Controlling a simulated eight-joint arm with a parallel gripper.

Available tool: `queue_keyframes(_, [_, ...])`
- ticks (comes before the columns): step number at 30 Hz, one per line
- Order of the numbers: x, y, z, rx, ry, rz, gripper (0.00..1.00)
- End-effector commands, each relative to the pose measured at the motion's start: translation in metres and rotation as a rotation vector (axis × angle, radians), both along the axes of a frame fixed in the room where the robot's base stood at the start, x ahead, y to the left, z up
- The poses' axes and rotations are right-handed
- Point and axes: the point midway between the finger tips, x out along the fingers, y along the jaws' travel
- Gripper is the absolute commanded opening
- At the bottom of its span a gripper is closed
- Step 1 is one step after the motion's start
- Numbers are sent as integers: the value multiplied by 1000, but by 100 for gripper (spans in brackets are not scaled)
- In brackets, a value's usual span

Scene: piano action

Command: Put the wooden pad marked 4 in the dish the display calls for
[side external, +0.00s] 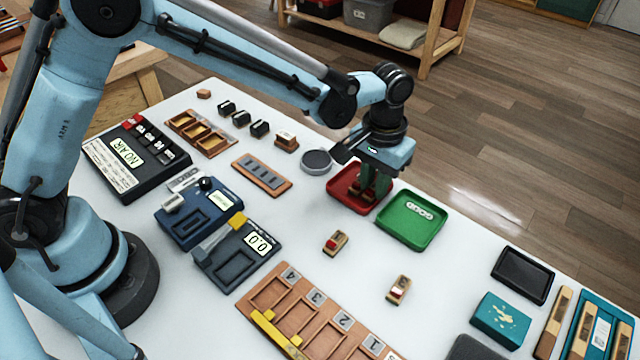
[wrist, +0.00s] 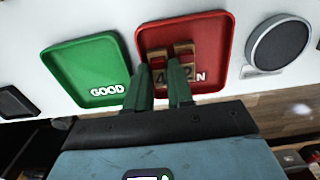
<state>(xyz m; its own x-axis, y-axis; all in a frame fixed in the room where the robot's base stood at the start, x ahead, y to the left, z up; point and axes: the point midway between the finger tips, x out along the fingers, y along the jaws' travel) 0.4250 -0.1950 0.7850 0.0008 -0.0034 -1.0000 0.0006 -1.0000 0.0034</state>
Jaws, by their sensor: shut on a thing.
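My gripper (side external: 374,192) is over the red dish (side external: 345,203). In the wrist view its green fingers (wrist: 159,78) are shut on the wooden pad marked 4 (wrist: 159,66), which has a red top part. The pad is within the outline of the red dish (wrist: 213,30); I cannot tell whether it touches the dish floor. Another pad marked 2 (wrist: 184,60) is right beside it in the same dish. The red dish's lettering is mostly hidden, with an N showing. The green dish (side external: 412,232) reads GOOD in the wrist view. A display (side external: 127,152) on the black unit reads NO AIR.
Two more wooden pads (side external: 336,242) (side external: 398,289) lie loose on the white table. A numbered wooden rack (side external: 305,312) is at the front. A scale (side external: 236,260) reads 0.0. A round grey dish (side external: 317,161) stands beside the red dish.

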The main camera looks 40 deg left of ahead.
Motion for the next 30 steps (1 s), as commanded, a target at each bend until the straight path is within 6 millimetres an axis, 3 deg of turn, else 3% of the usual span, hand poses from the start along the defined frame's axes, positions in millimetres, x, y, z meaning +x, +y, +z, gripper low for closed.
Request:
queue_keyframes(1, [0,0,-12,3,-7,-1,0])
queue_keyframes(3, [0,0,-12,3,-8,-1,0])
queue_keyframes(4, [0,0,-12,3,-8,-2,25])
queue_keyframes(6, [0,0,-12,3,-9,-2,32])
queue_keyframes(14, [0,0,-2,3,-10,-2,32])
queue_keyframes(30, [-1,1,100,1,-4,0,32])
